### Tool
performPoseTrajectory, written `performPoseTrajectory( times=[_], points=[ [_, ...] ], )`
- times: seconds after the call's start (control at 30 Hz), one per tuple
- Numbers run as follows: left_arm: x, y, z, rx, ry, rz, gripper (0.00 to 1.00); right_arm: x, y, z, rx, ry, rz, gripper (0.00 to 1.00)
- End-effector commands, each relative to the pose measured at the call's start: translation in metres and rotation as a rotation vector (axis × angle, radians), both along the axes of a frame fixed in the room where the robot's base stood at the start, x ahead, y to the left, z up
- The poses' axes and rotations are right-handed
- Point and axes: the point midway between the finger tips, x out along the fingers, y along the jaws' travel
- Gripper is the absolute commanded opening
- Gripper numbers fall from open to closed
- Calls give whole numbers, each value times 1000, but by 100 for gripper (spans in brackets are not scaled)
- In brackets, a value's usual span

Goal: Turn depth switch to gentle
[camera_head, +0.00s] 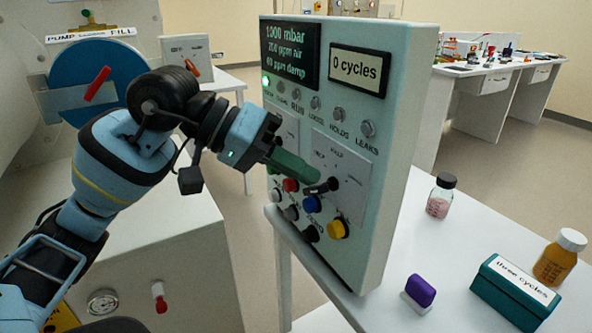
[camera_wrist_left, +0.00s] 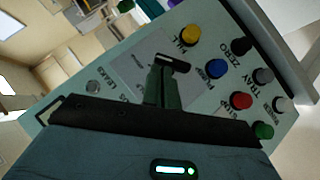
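The depth switch (camera_head: 325,187) is a black bar-shaped knob on a pale labelled plate on the front of the upright panel (camera_head: 395,120). It also shows in the left wrist view (camera_wrist_left: 173,63), just beyond the fingertips, its bar lying across them. My left gripper (camera_head: 300,170) reaches in from the left, its green fingers together and their tips at the switch. The fingers also show together in the left wrist view (camera_wrist_left: 163,88). Whether they touch the knob is hard to tell. The plate's lettering is too small to read. My right gripper is not in view.
Coloured buttons sit close under the switch: red (camera_head: 290,185), blue (camera_head: 311,204) and yellow (camera_head: 338,228). The panel's screen reads "0 cycles" (camera_head: 360,70). A purple-topped block (camera_head: 420,291), a teal box (camera_head: 515,293) and two bottles stand on the white table to the right.

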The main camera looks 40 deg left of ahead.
Motion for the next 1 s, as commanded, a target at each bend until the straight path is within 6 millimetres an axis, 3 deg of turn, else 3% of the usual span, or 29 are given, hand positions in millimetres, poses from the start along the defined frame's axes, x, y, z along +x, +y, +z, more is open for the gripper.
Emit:
performPoseTrajectory(
  times=[0.03,0.57,1.0],
  points=[
    [-4,-6,-9,6,25,-21,0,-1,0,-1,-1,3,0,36],
    [-5,-7,-9,4,28,-22,0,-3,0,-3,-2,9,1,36],
    [-4,-7,8,1,22,-22,0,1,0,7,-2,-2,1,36]
  ],
)
